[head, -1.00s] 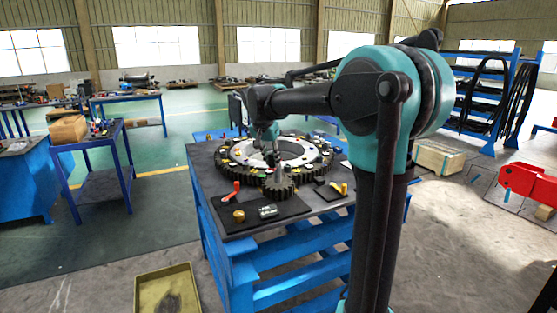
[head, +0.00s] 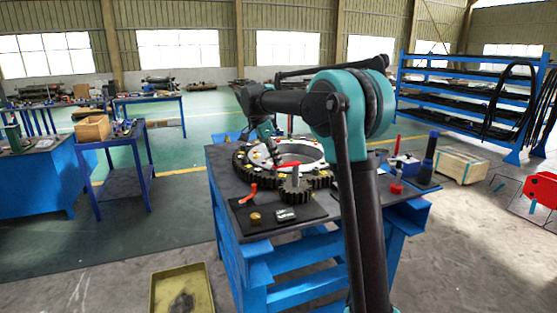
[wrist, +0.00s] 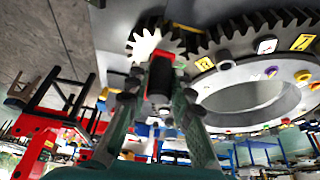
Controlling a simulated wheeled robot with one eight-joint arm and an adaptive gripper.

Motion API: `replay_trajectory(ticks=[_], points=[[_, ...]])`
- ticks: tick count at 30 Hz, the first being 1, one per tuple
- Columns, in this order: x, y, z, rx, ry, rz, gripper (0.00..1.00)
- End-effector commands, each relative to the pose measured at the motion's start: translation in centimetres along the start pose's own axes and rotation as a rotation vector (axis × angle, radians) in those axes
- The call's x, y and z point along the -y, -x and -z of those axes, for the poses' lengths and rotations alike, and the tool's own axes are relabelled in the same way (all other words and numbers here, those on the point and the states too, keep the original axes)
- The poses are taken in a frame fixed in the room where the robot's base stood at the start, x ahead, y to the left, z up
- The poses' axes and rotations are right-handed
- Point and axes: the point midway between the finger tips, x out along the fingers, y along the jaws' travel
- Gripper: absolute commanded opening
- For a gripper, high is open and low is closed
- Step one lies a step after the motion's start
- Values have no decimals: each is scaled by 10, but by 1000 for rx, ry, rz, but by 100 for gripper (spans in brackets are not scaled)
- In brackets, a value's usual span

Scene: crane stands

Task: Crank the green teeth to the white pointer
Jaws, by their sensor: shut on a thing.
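The large dark toothed ring (head: 250,177) with a pale inner ring (head: 311,150) lies on the table; it fills the upper right of the wrist view (wrist: 232,43). A small dark gear (head: 297,190) meshes at its near edge, with a grey post (head: 295,174) and a red crank arm (head: 287,165) on top. My gripper (head: 272,154) is at the far left end of the crank arm. In the wrist view its fingers (wrist: 160,88) are shut on the red and black crank handle (wrist: 161,78). I cannot make out green teeth or the white pointer.
A black mat with a red lever (head: 248,193), a brass cylinder (head: 255,218) and a small metal block (head: 286,214) lies at the table's front. A dark upright cylinder (head: 430,157) and a red block (head: 396,188) are at the right. An olive tray (head: 182,292) is on the floor.

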Motion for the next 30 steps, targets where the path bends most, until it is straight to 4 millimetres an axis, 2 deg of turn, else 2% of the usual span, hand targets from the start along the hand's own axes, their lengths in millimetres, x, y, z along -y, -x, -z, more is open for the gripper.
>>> replay_trajectory(ticks=[9,26,27,30], points=[[11,-1,3,-3,0,2,0],[13,-1,4,-4,0,3,0],[13,-1,4,-4,0,3,25],[13,-1,4,-3,0,2,38]])
